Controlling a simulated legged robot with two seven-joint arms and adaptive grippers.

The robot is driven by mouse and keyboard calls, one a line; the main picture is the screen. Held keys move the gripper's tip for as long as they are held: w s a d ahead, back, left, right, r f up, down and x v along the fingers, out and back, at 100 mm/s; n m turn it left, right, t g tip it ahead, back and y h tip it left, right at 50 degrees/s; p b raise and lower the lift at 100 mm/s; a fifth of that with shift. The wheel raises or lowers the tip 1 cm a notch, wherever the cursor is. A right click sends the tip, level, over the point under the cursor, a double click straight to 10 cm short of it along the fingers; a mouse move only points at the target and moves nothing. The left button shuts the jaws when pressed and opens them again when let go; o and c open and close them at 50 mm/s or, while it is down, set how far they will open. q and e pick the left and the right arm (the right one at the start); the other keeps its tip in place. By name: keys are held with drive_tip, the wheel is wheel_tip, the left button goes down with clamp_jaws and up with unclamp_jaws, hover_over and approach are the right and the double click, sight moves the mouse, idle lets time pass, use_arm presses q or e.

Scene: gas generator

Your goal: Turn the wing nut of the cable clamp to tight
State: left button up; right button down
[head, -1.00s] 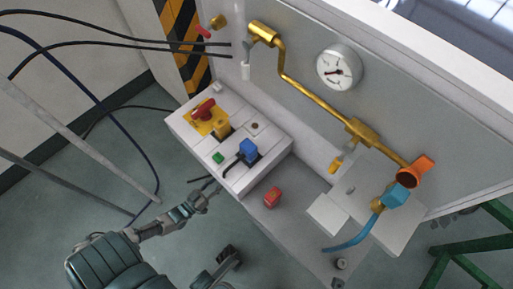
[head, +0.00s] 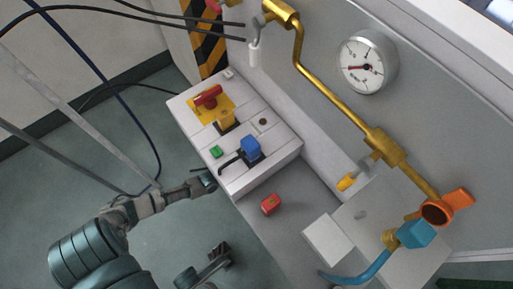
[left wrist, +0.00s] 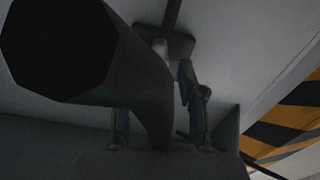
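The white control box (head: 262,180) has a black cable at its front. My left gripper (head: 210,181) is at the box's lower left side in the head view. In the left wrist view, its fingers (left wrist: 158,105) stand apart. A thick dark tapered cylinder (left wrist: 110,60) fills the left and runs down between them, hiding part of the gap. A dark winged piece with a pale stem (left wrist: 160,47), perhaps the wing nut, shows just beyond the fingertips; I see no clear contact. The clamp cannot be made out in the head view. My right gripper (head: 222,253) is low in the picture, away from the box.
The box carries a red switch (head: 208,96) on a yellow plate, a blue plug (head: 250,147) and a green button (head: 215,151). A red block (head: 271,204) lies on the grey ledge. Yellow pipe (head: 330,85) and a gauge (head: 367,62) are on the panel. Floor on the left is open.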

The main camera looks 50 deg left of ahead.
use_arm(q)
drive_tip(key=shift+w, duration=0.2)
clamp_jaws()
drive_tip(key=shift+r, duration=0.1)
